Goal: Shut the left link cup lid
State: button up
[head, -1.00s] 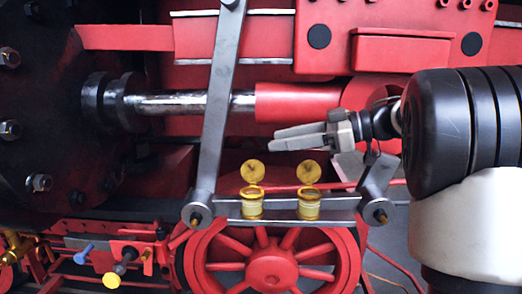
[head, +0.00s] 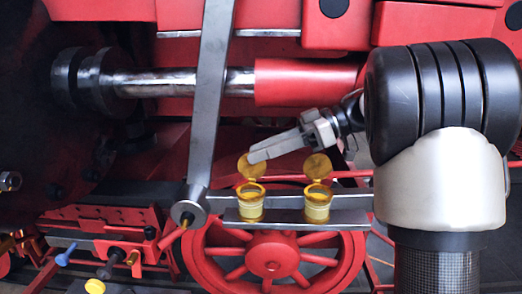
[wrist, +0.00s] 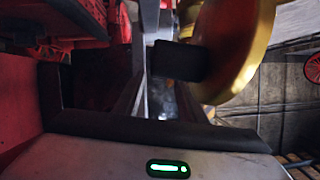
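The left link cup (head: 250,205) is a small brass cup on the grey link bar. Its round brass lid (head: 244,170) is raised and stands open behind the mouth. My gripper (head: 256,154) reaches in from the right, its tips overlapping the upper right of this lid; I cannot tell if they touch. Its fingers lie close together, with nothing seen between them. In the wrist view a large brass disc (wrist: 235,60), seemingly the lid, is right beside a dark fingertip (wrist: 178,61).
A matching right cup (head: 317,207) with its lid (head: 319,166) raised stands close by, below my gripper. The slanting grey rod (head: 212,95) is just left of the left cup. A red wheel (head: 270,254) lies below the link bar (head: 285,214).

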jog(key=shift+a+f, duration=0.1)
jog(key=shift+a, duration=0.2)
jog(key=c, duration=0.9)
